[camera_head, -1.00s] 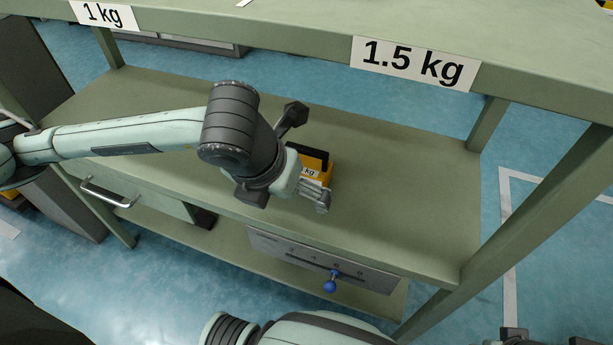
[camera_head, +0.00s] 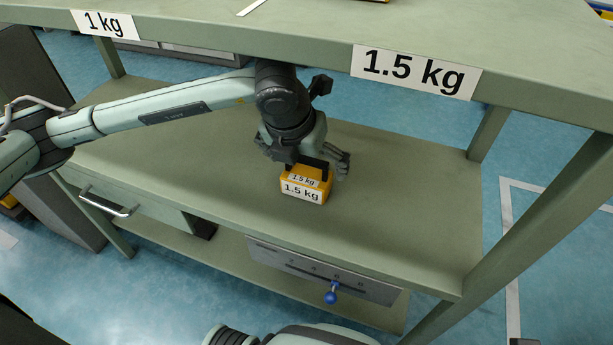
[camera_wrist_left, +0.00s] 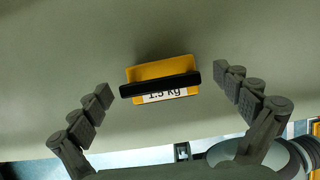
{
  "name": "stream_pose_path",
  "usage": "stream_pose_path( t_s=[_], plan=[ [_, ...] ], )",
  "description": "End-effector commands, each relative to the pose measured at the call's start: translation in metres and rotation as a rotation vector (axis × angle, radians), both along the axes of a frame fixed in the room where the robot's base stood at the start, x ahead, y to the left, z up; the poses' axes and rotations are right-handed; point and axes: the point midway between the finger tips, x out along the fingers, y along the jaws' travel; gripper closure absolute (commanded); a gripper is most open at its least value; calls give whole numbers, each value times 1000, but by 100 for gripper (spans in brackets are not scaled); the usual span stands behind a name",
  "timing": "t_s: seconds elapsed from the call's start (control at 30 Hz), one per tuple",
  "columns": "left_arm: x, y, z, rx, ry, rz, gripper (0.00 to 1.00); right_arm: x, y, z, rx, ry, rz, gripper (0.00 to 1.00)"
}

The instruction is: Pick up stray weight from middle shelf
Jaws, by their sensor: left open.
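The stray weight (camera_head: 304,188) is a yellow block with a black handle and "1.5 kg" labels. It stands upright on the green middle shelf (camera_head: 400,205). My left gripper (camera_head: 306,164) is open just above and behind the weight in the head view, its fingers spread to either side of the handle. In the left wrist view the weight (camera_wrist_left: 160,72) lies between and beyond the open fingertips, with its black handle (camera_wrist_left: 160,86) running across the gap. No contact between fingers and weight shows. My right gripper cannot be made out.
The top shelf (camera_head: 300,25) with "1 kg" and "1.5 kg" signs overhangs the arm closely. A drawer with a metal handle (camera_head: 108,203) and a panel with a blue knob (camera_head: 331,297) sit below the middle shelf. The shelf is clear around the weight.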

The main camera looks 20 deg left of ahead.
Motion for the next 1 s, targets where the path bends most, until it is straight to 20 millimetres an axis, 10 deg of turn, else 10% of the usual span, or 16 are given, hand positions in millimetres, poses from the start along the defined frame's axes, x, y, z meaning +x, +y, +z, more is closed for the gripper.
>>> stream_pose_path(
  t_s=[0.5,1.0],
  plan=[
    [15,0,-28,0,0,0,1,1,0,-15,5,12,3,68],
    [15,0,-28,1,0,1,63,3,1,-11,6,4,2,68]
  ],
)
